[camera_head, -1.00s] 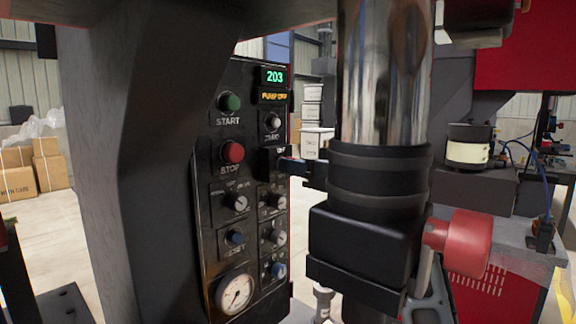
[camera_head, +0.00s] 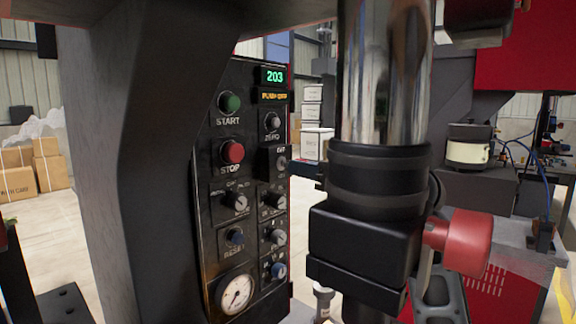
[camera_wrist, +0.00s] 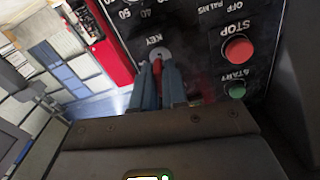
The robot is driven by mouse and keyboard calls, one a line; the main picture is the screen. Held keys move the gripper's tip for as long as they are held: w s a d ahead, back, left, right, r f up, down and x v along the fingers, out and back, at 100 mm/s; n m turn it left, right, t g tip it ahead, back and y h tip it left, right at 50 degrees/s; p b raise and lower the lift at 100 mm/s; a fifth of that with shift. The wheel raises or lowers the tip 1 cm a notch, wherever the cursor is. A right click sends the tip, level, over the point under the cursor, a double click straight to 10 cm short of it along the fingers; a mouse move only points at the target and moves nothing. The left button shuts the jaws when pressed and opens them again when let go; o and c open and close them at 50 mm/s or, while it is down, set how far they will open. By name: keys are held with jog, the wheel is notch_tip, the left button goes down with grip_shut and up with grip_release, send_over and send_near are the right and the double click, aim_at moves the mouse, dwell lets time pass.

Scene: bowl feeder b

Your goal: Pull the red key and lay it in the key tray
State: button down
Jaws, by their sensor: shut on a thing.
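The red key (camera_wrist: 157,66) shows in the wrist view between the two blue fingers of my gripper (camera_wrist: 156,80), which is shut on it. The round key switch (camera_wrist: 160,53), labelled KEY, is just beyond the key on the black panel. In the head view, the key switch (camera_head: 281,163) is uncovered, and my gripper's fingertips (camera_head: 304,169) stand a little to its right, apart from the panel. The rest of the gripper is hidden behind my arm, and the key cannot be made out there. I cannot identify the key tray in either view.
The black control panel (camera_head: 213,185) carries a red STOP button (camera_head: 233,152), a green START button (camera_head: 230,103), several knobs and a gauge (camera_head: 235,292). A grey machine column (camera_head: 135,180) stands close on its left. Cardboard boxes (camera_head: 17,183) are far behind.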

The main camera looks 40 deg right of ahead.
jog(key=shift+s+d, duration=0.2)
jog(key=shift+s, duration=0.65)
jog(key=shift+s+d, duration=0.15)
jog(key=shift+s, duration=0.7)
jog(key=shift+f, duration=0.1)
